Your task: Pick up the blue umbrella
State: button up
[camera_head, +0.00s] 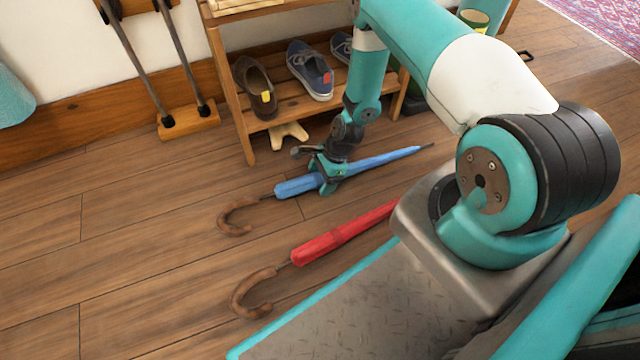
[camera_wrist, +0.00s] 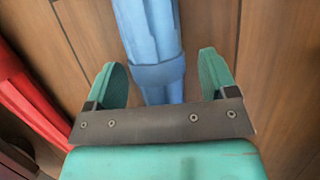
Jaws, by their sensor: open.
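The blue umbrella (camera_head: 297,186) lies folded on the wooden floor in the head view, its curved brown handle at the left and its dark tip at the right. My gripper (camera_head: 329,181) is down over the middle of it. In the wrist view the blue umbrella (camera_wrist: 152,45) runs between the two teal fingers of my gripper (camera_wrist: 164,82). The fingers are apart, with a gap on each side of the umbrella, and its strap band shows between them. The gripper body hides the part nearer the camera.
A red umbrella (camera_head: 318,245) lies nearer my base, roughly parallel to the blue one; it also shows at left in the wrist view (camera_wrist: 30,95). A wooden shoe rack (camera_head: 248,150) with several shoes stands behind. Floor at the left is clear.

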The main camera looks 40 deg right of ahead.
jog(key=c, duration=1.3)
jog(key=shift+r, duration=0.1)
jog(key=shift+r, duration=0.1)
